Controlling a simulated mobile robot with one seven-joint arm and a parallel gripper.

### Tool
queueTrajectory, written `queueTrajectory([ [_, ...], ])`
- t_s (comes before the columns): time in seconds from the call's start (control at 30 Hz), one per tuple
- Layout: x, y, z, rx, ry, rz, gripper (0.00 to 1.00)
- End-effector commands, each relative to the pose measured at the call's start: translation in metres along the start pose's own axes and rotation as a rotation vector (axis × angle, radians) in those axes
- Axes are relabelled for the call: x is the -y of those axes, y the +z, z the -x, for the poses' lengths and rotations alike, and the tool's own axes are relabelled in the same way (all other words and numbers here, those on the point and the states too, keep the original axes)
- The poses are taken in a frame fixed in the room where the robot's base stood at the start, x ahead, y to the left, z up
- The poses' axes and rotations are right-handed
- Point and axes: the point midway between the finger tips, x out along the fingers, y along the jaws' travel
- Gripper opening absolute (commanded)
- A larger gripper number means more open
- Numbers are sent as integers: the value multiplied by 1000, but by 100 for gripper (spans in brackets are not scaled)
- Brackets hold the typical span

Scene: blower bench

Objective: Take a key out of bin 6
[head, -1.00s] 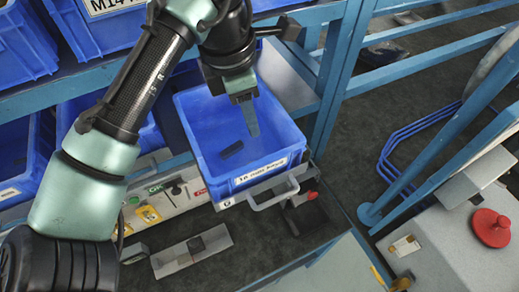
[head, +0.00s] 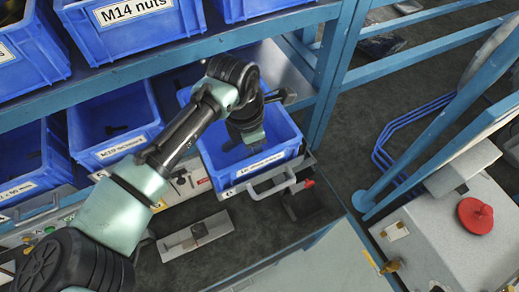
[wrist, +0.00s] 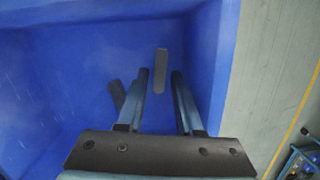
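The blue bin (head: 293,152) on the lower shelf has a white label on its front, only partly legible. My gripper (head: 254,145) reaches down into it. In the wrist view the bin's blue wall (wrist: 210,60) is close to the right finger. My gripper (wrist: 160,74) is open there, its two fingers apart. A grey key (wrist: 161,68) shows in the gap between the fingertips, apart from both. A second, dark key (wrist: 117,94) lies left of the left finger. In the head view my arm hides most of the bin's inside.
Other blue bins (head: 105,125) stand left on the same shelf, and more bins (head: 130,30) stand above. A metal handle (head: 275,183) sticks out below the bin's front. A blue upright post (head: 337,70) rises at its right. A machine with a red knob (head: 476,215) stands right.

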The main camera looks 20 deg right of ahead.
Motion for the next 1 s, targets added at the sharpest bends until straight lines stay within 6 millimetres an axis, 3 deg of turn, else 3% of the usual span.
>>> queueTrajectory([
  [0.33, 0, 0, -10, 0, 1, -1, 35],
  [0.53, 0, 0, -10, 0, 1, -2, 0],
  [1.0, 0, 1, -8, 1, 2, -2, 0],
])
